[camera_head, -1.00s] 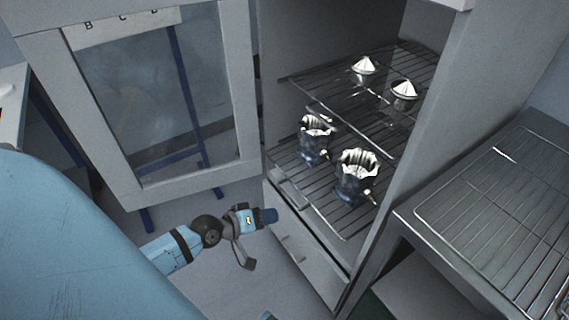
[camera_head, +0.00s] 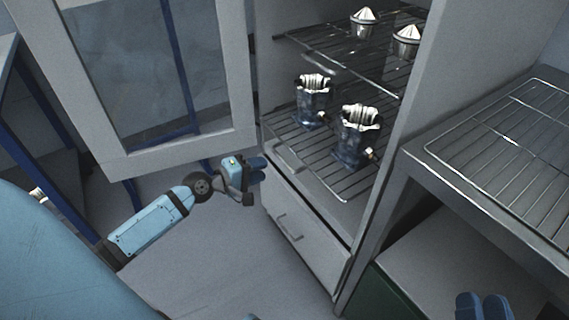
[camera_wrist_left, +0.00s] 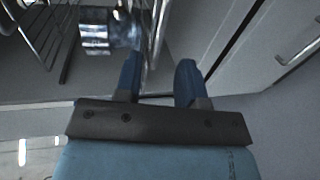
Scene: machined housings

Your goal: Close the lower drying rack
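The lower drying rack (camera_head: 325,180) is a wire shelf inside the open grey cabinet. Two dark, shiny machined housings with pale ridged tops stand on it, one at the back left (camera_head: 312,103) and one at the front right (camera_head: 357,138). How far the rack is pulled out is hard to tell. My left gripper (camera_head: 257,168) is left of the rack's front corner, beside the cabinet opening. In the left wrist view its fingers (camera_wrist_left: 158,82) are apart with nothing between them. My right gripper (camera_head: 483,304) shows only its blue fingertips at the bottom right edge.
The upper rack (camera_head: 325,55) carries two silver cone-topped parts (camera_head: 364,22). The cabinet's glazed door (camera_head: 180,152) stands open at the left. A side table with a wire rack (camera_head: 500,150) stands at the right. Floor at front left is clear.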

